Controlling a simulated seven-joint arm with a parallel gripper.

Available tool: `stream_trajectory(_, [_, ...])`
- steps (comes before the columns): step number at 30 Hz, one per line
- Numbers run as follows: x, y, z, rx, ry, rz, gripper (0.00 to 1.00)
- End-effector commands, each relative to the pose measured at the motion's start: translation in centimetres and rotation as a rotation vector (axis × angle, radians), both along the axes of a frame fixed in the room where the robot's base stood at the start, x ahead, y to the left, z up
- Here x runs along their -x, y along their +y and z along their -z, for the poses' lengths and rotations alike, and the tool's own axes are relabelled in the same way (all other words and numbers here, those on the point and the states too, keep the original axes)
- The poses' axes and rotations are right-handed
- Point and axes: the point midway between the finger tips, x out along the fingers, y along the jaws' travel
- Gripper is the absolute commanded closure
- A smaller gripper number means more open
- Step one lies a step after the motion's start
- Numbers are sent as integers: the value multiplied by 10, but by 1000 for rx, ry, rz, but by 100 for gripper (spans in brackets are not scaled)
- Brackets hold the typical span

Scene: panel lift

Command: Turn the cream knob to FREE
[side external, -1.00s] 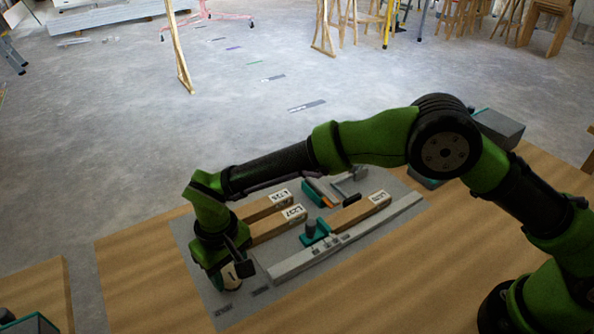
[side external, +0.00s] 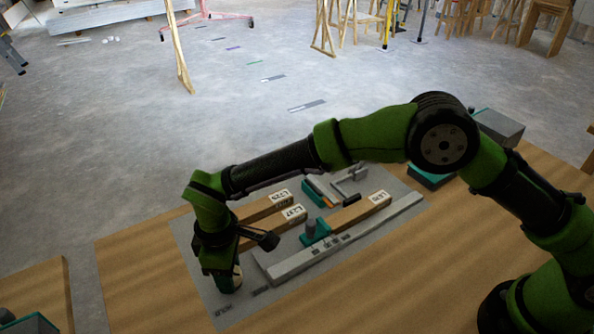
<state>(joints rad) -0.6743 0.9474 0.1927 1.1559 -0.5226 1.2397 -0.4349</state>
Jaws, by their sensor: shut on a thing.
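My gripper (side external: 226,272) points down at the near-left part of the grey panel (side external: 262,308). It is shut on the cream knob (side external: 238,271), of which only a small pale part shows at the right of the fingers. The rest of the knob, including any pointer, is hidden by my gripper. A dark label (side external: 223,308) lies on the panel just in front of the knob, and a second dark mark (side external: 260,290) lies to its right. I cannot read either label clearly or tell which way the knob points.
A long grey rail (side external: 345,240) runs along the panel right of my gripper. Wooden blocks with white labels, one (side external: 360,212) at the right, lie behind it. A teal clamp (side external: 314,231) stands by the rail. Bare wooden table (side external: 420,265) lies in front and right.

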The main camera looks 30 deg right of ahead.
Motion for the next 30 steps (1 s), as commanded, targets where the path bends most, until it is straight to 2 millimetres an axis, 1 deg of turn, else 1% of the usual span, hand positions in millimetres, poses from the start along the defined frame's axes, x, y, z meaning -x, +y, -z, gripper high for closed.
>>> stream_trajectory(17, [0, 0, 0, 0, -1, -31, 83])
stream_trajectory(18, [0, 0, 0, 0, -1, -30, 46])
stream_trajectory(20, [0, 0, 0, 0, -1, -30, 37])
stream_trajectory(21, [0, 0, 0, 0, -1, -30, 31])
stream_trajectory(22, [0, 0, 0, 0, -1, -29, 27])
stream_trajectory(30, [0, 0, -1, -1, -1, -28, 27])
